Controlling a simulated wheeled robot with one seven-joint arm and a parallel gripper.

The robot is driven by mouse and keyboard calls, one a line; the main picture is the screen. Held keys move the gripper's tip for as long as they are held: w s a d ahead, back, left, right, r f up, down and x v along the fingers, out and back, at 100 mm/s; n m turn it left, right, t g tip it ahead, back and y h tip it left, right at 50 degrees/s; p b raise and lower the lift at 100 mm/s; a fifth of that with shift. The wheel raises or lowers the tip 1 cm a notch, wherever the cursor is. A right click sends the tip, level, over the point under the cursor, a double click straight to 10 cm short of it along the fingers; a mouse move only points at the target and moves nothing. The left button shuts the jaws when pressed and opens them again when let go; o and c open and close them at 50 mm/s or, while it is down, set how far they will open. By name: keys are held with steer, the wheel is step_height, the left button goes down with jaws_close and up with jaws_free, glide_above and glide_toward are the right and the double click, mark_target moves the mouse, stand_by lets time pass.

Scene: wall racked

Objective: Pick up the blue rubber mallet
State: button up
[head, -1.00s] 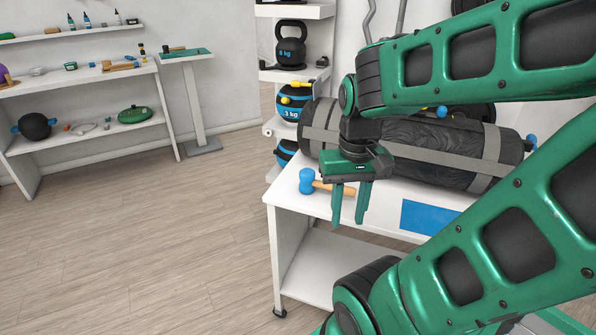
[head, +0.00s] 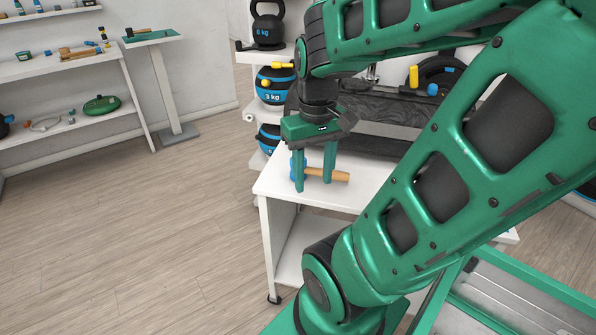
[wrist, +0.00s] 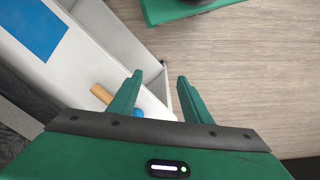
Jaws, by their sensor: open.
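The blue rubber mallet lies on the white table (head: 272,187) near its left edge. Its wooden handle (head: 340,176) points right in the head view, and its blue head is mostly hidden behind a finger. My gripper (head: 313,186) is open and empty, fingers pointing down, in front of the mallet in this view. In the wrist view, the handle (wrist: 101,93) shows left of the left finger and a bit of the blue head (wrist: 137,112) shows between the fingers of my gripper (wrist: 160,78). I cannot tell whether a finger touches the mallet.
A large black bag (head: 385,108) lies behind on the table. A rack with a kettlebell (head: 268,28) and a 3 kg ball (head: 275,85) stands behind left. Shelves line the left wall (head: 195,60). The wooden floor at left is clear.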

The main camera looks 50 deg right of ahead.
steer(key=w+d+n, duration=0.5)
steer(key=w+d, duration=0.2)
steer(key=n, duration=0.4)
glide_toward(311, 171)
steer(key=shift+w+d, duration=0.1)
steer(key=shift+d, duration=0.05)
steer(key=shift+w+d+f+n, duration=0.2)
steer(key=shift+d+n, duration=0.1)
steer(key=shift+n, duration=0.1)
step_height(311, 171, down, 4)
steer(key=shift+w+f, duration=0.1)
steer(key=shift+f, duration=3.25)
jaws_close()
